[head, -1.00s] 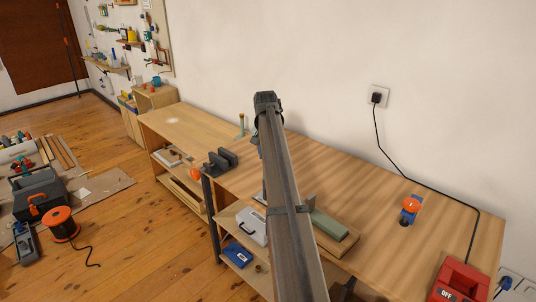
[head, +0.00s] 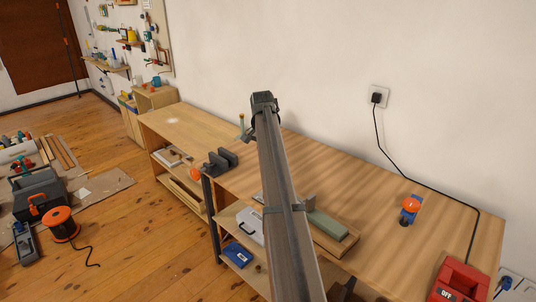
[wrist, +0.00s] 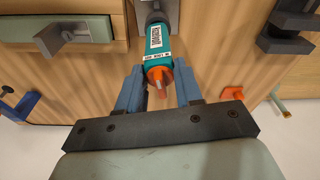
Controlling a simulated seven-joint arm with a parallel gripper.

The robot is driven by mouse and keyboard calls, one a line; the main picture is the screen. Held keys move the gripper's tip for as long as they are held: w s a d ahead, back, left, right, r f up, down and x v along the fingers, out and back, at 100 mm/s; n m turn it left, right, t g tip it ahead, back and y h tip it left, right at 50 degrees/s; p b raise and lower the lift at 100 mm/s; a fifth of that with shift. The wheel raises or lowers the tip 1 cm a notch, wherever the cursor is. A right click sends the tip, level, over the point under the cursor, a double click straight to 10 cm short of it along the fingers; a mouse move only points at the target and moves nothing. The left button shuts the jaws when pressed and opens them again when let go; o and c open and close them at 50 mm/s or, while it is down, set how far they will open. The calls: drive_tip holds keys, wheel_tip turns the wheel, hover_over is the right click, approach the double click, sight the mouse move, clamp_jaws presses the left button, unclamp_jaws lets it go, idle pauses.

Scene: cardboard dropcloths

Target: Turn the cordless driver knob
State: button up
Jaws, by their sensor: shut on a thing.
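The cordless driver (wrist: 156,38) shows in the wrist view as a teal cylinder with a white printed label, its far end against a grey holder. Its orange knob (wrist: 160,77) faces me, with a paler orange tip. My gripper (wrist: 160,87) has one blue finger on each side of the knob and is shut on it. In the head view my arm covers the driver and most of the gripper.
A green block (head: 327,225) lies on a wooden board on the bench. A black bracket (head: 220,160) stands at the bench's front edge. A blue-and-orange item (head: 410,208) and a red box marked OFF (head: 462,280) are at right. Bare bench lies between.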

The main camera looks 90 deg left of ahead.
drive_tip(key=m, duration=0.5)
drive_tip(key=shift+t+h, duration=0.3)
drive_tip(key=o, duration=0.5)
drive_tip(key=shift+r, duration=0.1)
drive_tip(key=shift+r, duration=2.95)
